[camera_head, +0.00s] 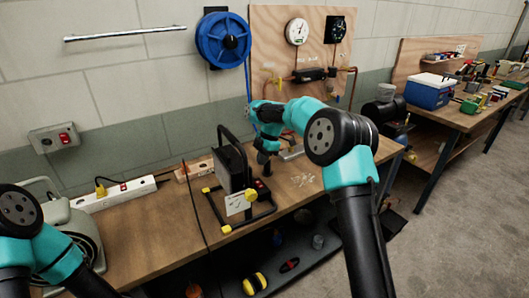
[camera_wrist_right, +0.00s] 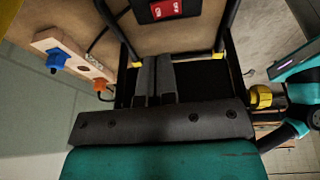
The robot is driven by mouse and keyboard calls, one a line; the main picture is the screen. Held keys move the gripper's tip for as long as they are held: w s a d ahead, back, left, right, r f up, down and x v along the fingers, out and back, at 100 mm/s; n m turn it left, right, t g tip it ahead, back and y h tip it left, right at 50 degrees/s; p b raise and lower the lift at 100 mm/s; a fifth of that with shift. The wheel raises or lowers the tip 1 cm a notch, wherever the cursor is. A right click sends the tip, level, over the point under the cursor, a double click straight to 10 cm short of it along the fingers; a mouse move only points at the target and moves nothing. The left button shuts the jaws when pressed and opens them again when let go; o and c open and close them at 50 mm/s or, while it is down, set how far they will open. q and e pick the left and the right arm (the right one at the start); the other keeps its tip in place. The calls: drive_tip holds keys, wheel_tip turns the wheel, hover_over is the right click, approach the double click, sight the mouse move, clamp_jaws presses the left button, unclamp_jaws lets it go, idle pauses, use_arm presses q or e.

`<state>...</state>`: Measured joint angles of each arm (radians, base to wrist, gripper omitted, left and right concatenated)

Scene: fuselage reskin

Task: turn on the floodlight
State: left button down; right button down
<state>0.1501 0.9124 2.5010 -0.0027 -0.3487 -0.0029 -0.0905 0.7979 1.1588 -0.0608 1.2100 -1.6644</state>
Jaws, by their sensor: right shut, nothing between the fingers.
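The floodlight (camera_head: 230,168) is a black lamp on a black tube stand with yellow feet, upright on the wooden workbench. A red switch (camera_head: 259,184) sits low on its back side. In the right wrist view a red switch (camera_wrist_right: 166,9) on a black housing shows at the top edge, beyond the fingertips and apart from them. My right gripper (camera_head: 262,157) is just behind and right of the lamp, above the switch. Its fingers (camera_wrist_right: 156,58) are together and empty in the wrist view. My left arm shows at the lower left, but its gripper is out of view.
A white power strip (camera_head: 112,194) with a yellow plug lies left of the floodlight. A wooden socket block (camera_wrist_right: 75,58) with blue and orange plugs shows in the wrist view. A blue hose reel (camera_head: 223,40) hangs on the wall. Small pale scraps (camera_head: 303,180) lie on the bench.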

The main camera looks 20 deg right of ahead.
sight(257, 181)
drive_tip(key=x, duration=0.7)
drive_tip(key=shift+w+d, duration=0.15)
drive_tip(key=shift+d, duration=0.15)
drive_tip(key=shift+w+f, duration=0.1)
drive_tip(key=shift+f, duration=0.65)
